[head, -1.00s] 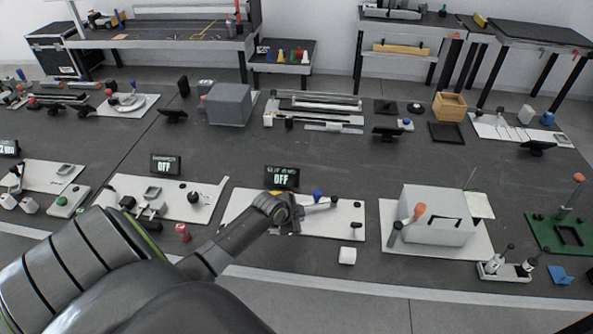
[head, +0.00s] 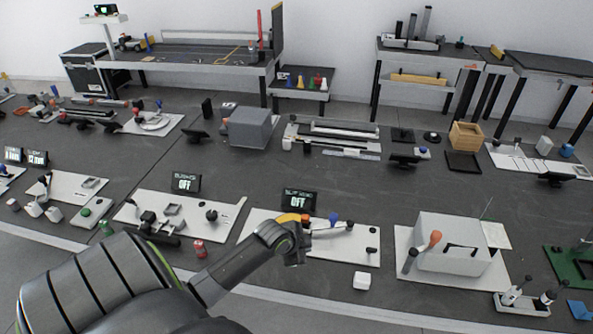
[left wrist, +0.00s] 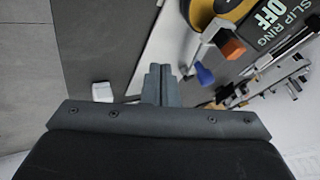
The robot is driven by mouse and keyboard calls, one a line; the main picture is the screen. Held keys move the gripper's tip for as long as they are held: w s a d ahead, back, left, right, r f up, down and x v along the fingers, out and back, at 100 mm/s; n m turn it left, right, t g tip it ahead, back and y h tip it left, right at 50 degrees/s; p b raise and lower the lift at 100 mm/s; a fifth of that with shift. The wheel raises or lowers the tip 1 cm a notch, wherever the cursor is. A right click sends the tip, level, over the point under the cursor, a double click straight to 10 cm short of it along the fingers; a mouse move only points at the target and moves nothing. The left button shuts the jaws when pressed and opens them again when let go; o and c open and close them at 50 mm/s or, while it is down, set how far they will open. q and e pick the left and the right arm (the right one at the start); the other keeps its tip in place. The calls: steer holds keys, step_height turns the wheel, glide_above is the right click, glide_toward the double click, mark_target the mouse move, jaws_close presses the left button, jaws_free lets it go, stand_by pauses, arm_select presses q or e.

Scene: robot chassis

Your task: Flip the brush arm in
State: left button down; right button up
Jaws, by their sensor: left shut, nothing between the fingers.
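The slip ring station is a white board (head: 352,246) with a small black display (head: 299,201) behind it reading OFF. In the left wrist view the display (left wrist: 268,18) reads SLIP RING OFF. A yellow and dark ring (left wrist: 212,10) sits beside a light arm with an orange end block (left wrist: 231,47); I cannot tell whether they touch. A blue knob (left wrist: 204,75) stands near it. The orange block (head: 305,218) and blue knob (head: 334,216) also show in the head view. My left gripper (head: 295,258) is over the board's front left part, shut and empty; its fingers (left wrist: 161,78) point toward the board, apart from the knob.
A white cube (head: 361,281) lies in front of the board; it shows in the left wrist view (left wrist: 102,92) too. A grey box (head: 452,243) on another board stands to the right.

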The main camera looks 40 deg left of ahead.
arm_select(q)
steer(key=v, duration=0.5)
steer(key=shift+s+r, duration=0.15)
steer(key=shift+s, duration=0.05)
arm_select(e)
steer(key=shift+s+a+f, duration=0.35)
steer(key=shift+s+a, duration=0.1)
steer(key=shift+s, duration=0.25)
steer(key=shift+d, duration=0.1)
steer(key=shift+w+d, duration=0.15)
steer(key=shift+w, duration=0.15)
